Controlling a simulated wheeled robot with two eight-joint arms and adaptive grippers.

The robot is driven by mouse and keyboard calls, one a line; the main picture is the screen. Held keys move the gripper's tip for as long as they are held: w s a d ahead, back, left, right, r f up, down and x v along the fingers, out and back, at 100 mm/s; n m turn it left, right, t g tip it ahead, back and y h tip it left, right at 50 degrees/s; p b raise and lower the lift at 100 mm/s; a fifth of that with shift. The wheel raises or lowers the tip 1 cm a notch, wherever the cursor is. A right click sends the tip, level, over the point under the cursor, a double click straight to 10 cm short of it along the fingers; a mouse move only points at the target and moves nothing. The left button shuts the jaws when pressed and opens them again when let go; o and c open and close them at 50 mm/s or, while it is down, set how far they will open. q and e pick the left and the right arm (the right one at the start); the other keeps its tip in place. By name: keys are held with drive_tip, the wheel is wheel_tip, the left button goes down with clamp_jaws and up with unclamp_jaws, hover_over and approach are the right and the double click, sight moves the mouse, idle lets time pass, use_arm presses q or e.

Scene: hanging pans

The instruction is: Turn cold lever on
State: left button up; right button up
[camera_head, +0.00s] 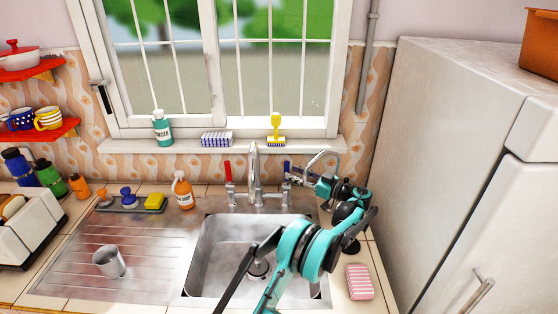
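The sink tap (255,172) stands behind the basin, with a red lever (228,171) on its left and a blue lever (287,167) on its right. Both levers point upward. The blue one looks like the cold lever. My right gripper is not in view.
The sink basin (215,246) lies under my arm, with a metal cup (108,262) on the drainboard. An orange spray bottle (183,190) stands left of the tap. A pink striped sponge (359,281) lies right of the sink. The fridge (440,150) bounds the right side.

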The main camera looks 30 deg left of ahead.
use_arm(q)
drive_tip(key=a+b, duration=0.2)
drive_tip(key=a, duration=0.6)
drive_tip(key=shift+w, duration=0.45)
drive_tip(key=shift+r, duration=0.1)
clamp_jaws()
